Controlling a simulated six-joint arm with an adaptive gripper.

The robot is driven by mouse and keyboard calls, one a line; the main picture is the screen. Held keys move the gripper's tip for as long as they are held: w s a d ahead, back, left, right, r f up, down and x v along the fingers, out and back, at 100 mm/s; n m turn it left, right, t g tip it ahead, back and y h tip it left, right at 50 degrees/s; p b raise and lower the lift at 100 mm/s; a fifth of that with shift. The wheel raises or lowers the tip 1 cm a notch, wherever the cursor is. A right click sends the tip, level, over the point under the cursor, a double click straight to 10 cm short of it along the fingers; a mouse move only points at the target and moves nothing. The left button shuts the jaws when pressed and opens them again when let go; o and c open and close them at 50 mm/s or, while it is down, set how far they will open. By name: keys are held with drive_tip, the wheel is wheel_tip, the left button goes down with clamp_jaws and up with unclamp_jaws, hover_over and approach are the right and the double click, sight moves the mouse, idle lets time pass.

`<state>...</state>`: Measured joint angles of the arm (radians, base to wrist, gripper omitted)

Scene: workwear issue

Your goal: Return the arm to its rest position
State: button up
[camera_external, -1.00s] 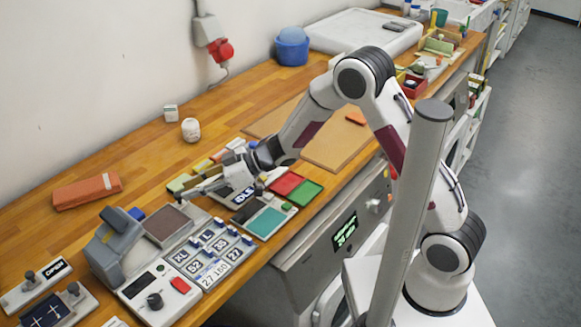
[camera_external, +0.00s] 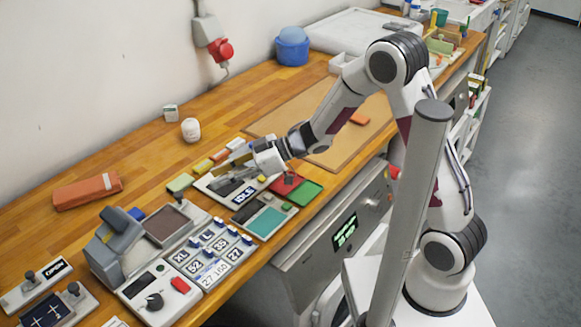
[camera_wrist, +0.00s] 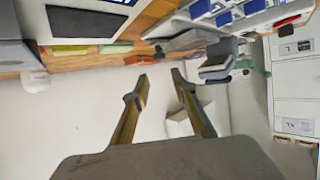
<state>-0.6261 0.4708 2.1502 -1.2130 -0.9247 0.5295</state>
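The gripper's exact height over the bench is hard to tell.
A row of size and number tiles (camera_external: 209,250), a grey stamp-like device (camera_external: 113,240) and a teal pad (camera_external: 267,222) lie near the gripper. A brown board (camera_external: 330,150) lies behind the forearm. A grey post (camera_external: 415,200) stands in front of the arm.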

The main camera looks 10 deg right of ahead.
idle(0.4)
drive_tip(key=w+d+r+m+t+h, duration=0.3)
drive_tip(key=w+d+r+t, duration=0.3)
drive_tip(key=d, duration=0.4)
drive_tip(key=w+d+r+m+t+h, duration=0.3)
drive_tip(key=w+d+r+m, duration=0.1)
drive_tip(key=w+d, duration=0.6)
drive_tip(key=s+d+r+m+t+h, duration=0.1)
drive_tip(key=d+r+m+t+h, duration=0.1)
drive_tip(key=d, duration=0.8)
drive_tip(key=s+d+m+g+h, duration=0.2)
drive_tip(key=s+d+m+h, duration=0.55)
drive_tip(key=d, duration=0.75)
drive_tip(key=s+d+f+g+y, duration=0.1)
drive_tip(key=s+d, duration=0.1)
drive_tip(key=s, duration=0.7)
drive_tip(key=s+d+f+m+g+y, duration=0.1)
drive_tip(key=s+g, duration=0.1)
drive_tip(key=s, duration=0.7)
drive_tip(key=shift+s+d, duration=0.35)
drive_tip(key=shift+d, duration=0.05)
